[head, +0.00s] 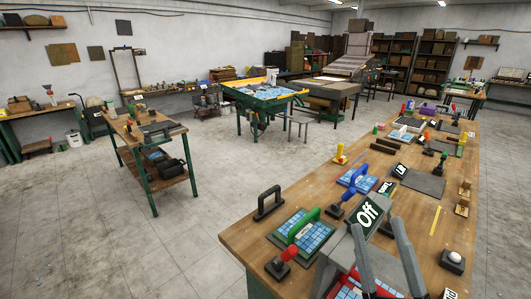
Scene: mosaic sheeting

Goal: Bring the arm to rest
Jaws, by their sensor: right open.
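My right gripper (377,224) reaches in from the bottom right over the near end of the wooden workbench (245,237). Its two grey fingers are spread apart with nothing seen between the tips. They overlap a grey box with a dark "Off" sign (367,212) in the picture; I cannot tell whether they touch it. A red-framed blue tile sheet (345,288) is partly hidden by the box and the fingers. My left gripper is not in view.
A blue tile sheet with a green handle (305,225), a red-knobbed lever (284,259), a black handle (269,203) and a blue-knobbed lever (347,193) stand left of the fingers. A white-knobbed block (453,260) stands at right. Open floor (120,240) lies left of the bench.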

